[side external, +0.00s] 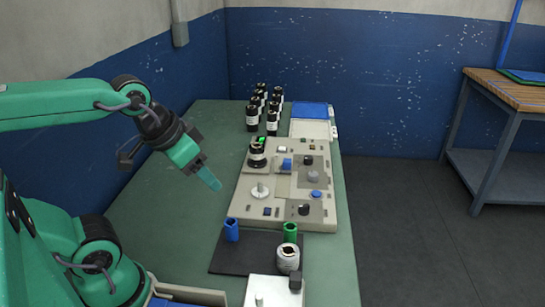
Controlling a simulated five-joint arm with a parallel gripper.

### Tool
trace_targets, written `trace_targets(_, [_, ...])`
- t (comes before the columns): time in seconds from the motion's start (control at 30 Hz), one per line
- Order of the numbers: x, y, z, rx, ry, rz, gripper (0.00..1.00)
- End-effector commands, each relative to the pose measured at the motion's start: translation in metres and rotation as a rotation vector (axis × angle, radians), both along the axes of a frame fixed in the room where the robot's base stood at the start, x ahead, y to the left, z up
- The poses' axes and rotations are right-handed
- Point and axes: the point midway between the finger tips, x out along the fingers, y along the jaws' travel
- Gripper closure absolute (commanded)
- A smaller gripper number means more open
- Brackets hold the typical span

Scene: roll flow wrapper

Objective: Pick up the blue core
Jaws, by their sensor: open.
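The blue core (231,230) stands upright at the left end of a black mat (232,257) on the green table. It is a short blue cylinder with a hollow top. My gripper (209,180) is above the table, up and to the left of the blue core in the picture, and apart from it. It points down and to the right. It holds nothing that I can see. The gap between its fingers is hard to make out from this side.
A green core (290,232) and a white roll (288,259) stand on the mat's right side. Behind is a beige machine panel (318,212) with knobs and a white spindle (260,190). Several black bottles (252,118) and a blue-lidded box (309,110) stand further back. The table's left side is clear.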

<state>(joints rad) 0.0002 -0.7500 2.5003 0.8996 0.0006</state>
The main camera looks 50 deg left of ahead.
Motion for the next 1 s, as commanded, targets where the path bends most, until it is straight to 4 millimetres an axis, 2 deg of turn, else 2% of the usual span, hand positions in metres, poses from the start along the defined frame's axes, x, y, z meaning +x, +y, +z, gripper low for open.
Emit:
trace_targets(0.27, [0.007,0.002,-0.007,0.009,0.037,-0.006,0.42])
trace_targets(0.47, [0.022,0.008,-0.023,0.026,0.113,-0.029,0.42])
trace_targets(0.77, [0.047,0.020,-0.061,0.047,0.258,-0.076,0.42])
trace_targets(1.0, [0.062,0.030,-0.098,0.050,0.373,-0.118,0.42])
